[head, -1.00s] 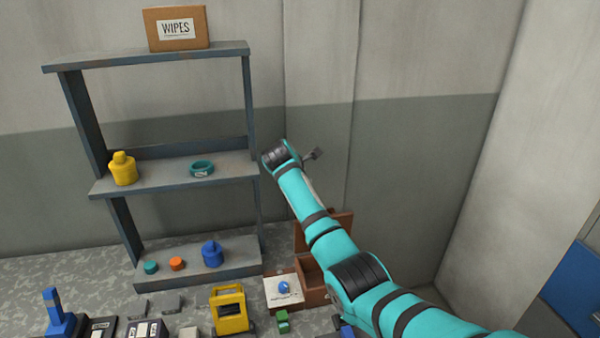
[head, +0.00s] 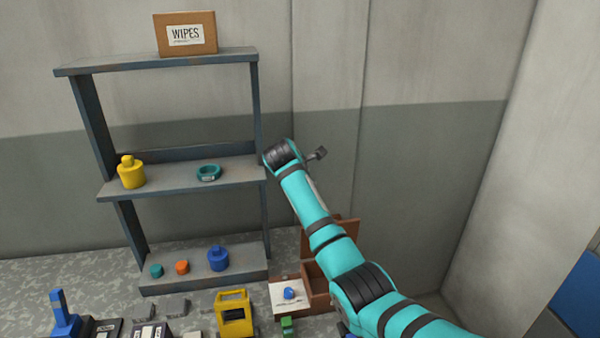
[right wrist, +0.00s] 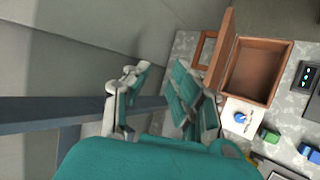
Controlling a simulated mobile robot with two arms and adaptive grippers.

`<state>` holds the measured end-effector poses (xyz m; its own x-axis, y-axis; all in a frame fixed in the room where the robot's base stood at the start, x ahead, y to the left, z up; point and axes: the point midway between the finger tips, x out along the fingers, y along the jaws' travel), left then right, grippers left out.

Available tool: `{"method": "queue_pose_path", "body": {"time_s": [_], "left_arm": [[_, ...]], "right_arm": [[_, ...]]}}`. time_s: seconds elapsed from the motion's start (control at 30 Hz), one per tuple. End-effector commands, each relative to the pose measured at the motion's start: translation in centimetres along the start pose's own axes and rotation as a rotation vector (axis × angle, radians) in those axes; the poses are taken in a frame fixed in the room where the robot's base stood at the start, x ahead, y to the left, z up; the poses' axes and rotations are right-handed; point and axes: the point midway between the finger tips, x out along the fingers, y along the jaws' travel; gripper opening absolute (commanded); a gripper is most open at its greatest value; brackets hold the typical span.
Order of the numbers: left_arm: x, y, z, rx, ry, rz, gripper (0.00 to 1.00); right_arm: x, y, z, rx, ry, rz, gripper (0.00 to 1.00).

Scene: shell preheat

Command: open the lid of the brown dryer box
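The brown dryer box (head: 318,302) stands on the floor-like grey surface, right of the shelf and partly behind my right arm. Its lid (head: 346,229) is raised at the back. In the right wrist view the box (right wrist: 284,72) is open and its inside looks empty; the lid (right wrist: 222,50) stands up along the left side. My right gripper (right wrist: 156,92) has its fingers spread with nothing between them, left of the box and apart from it. My left gripper is not in view.
A white tile with a blue piece (head: 289,293) sits left of the box, with a green block (head: 288,325) in front. A yellow frame (head: 235,313) and a grey shelf (head: 180,187) stand farther left. A WIPES carton (head: 186,34) is on top. Walls are close behind.

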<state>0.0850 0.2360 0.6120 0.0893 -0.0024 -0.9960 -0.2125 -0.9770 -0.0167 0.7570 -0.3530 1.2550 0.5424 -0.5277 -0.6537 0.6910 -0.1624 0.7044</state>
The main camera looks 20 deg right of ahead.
Motion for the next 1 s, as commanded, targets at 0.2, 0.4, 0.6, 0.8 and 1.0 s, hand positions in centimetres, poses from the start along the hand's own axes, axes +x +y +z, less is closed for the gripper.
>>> {"method": "queue_pose_path", "body": {"time_s": [0.2,0.4,0.6,0.8,1.0], "left_arm": [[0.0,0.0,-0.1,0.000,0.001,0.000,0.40],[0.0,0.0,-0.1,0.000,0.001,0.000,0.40],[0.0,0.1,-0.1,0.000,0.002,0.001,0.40],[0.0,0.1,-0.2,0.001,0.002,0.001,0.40],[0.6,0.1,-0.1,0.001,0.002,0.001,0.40]], "right_arm": [[-4.8,0.0,-0.1,0.001,0.004,0.005,0.23],[-8.4,0.0,-0.1,0.000,0.002,0.003,0.23],[-9.9,-0.1,0.0,0.000,0.001,-0.001,0.23],[-10.1,-0.1,0.0,-0.001,0.001,-0.001,0.23],[-9.2,-0.3,0.6,-0.013,-0.016,0.021,0.06]]}}
